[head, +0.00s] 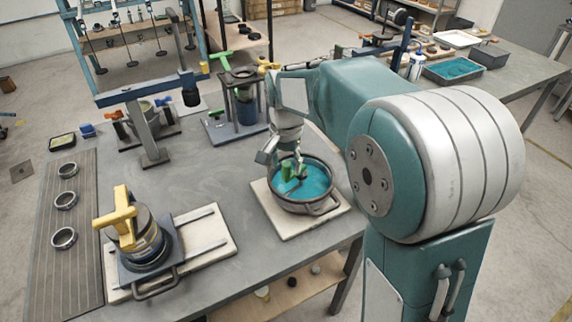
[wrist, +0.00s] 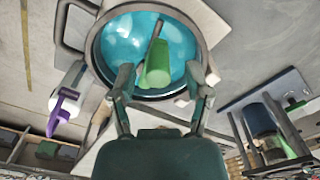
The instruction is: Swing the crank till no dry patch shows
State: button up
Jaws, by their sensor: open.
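A round dark-rimmed pan (head: 318,208) with teal contents (head: 318,180) sits on a pale board at the table's right side. The pan also shows in the wrist view (wrist: 95,50), its teal surface carrying paler spots. A crank with a green handle (wrist: 157,64) and a dark arm stands in the pan; the green handle shows small in the head view (head: 288,172). My gripper (head: 283,160) is over the pan. In the wrist view my gripper (wrist: 160,82) is open, one finger on each side of the green handle, with gaps visible. I cannot tell whether any dry patch shows.
A yellow-handled device (head: 120,222) stands on a board at front left. A blue-beamed frame (head: 145,90) and a green-topped stand (head: 243,100) are behind. Metal rings (head: 64,238) lie on a ribbed mat at left. The table's middle is clear.

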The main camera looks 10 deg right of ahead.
jog(key=shift+f, duration=0.4)
